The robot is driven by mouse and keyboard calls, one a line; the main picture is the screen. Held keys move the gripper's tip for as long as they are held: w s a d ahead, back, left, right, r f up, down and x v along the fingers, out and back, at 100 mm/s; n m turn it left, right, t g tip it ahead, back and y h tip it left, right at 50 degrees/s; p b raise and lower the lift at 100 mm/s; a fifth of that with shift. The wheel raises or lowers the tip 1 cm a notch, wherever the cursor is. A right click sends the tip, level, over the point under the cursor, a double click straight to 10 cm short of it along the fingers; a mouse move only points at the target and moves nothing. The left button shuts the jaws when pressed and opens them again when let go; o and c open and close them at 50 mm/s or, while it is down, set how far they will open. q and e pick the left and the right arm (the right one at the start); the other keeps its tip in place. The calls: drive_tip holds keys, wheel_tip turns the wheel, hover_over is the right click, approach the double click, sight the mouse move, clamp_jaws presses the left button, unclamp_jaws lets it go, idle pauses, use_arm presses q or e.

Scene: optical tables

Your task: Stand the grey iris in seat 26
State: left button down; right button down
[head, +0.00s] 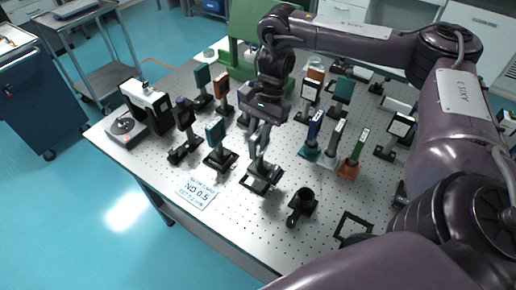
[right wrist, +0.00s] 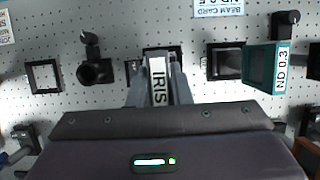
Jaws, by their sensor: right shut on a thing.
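My right gripper (head: 259,143) is shut on the grey iris and points down over the middle front of the optical table. In the right wrist view, the iris (right wrist: 159,82) is a plate with a white IRIS label, held between the two fingers. In the head view its grey plate (head: 257,167) shows just below the fingertips. A black seat (head: 263,184) is directly under it; the seat's frame (right wrist: 150,50) shows behind the iris in the wrist view. I cannot tell whether the iris touches it. No seat number is readable. My left gripper is out of view.
A teal ND 0.3 plate (right wrist: 262,70) stands close right of the gripper in the wrist view. A black round holder (head: 302,203) and an empty square frame (head: 354,228) are nearby. A beam card (head: 201,193) lies at the front edge. Several upright plates stand farther back.

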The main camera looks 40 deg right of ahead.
drive_tip(key=shift+f, duration=2)
drive_tip(key=c, duration=1.3)
unclamp_jaws()
drive_tip(key=shift+b+v, duration=0.3)
drive_tip(key=shift+v, duration=0.45)
drive_tip(key=b+v, duration=0.1)
drive_tip(key=v, duration=0.4)
drive_tip(key=shift+p+v, duration=0.7)
drive_tip(key=shift+v, duration=2.05)
